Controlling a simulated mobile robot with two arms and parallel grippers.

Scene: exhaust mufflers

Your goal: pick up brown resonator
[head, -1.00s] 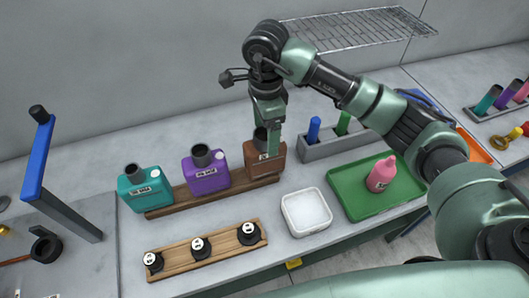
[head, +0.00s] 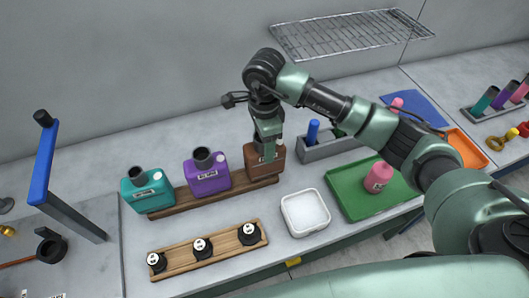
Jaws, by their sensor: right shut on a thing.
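The brown resonator (head: 264,160) stands at the right end of a wooden rack, beside a purple one (head: 207,177) and a teal one (head: 147,191). My right gripper (head: 267,146) points down from above and is shut on the brown resonator, covering its upper part and neck. The resonator looks upright and at rack level; whether it still touches the rack (head: 172,211) is hard to tell. My left gripper is not in view.
A wooden strip with several black round parts (head: 200,247) lies in front. A white square dish (head: 305,212) and a green tray (head: 350,190) with a pink bottle (head: 377,177) are to the right. A grey block with a blue peg (head: 313,132) stands close behind.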

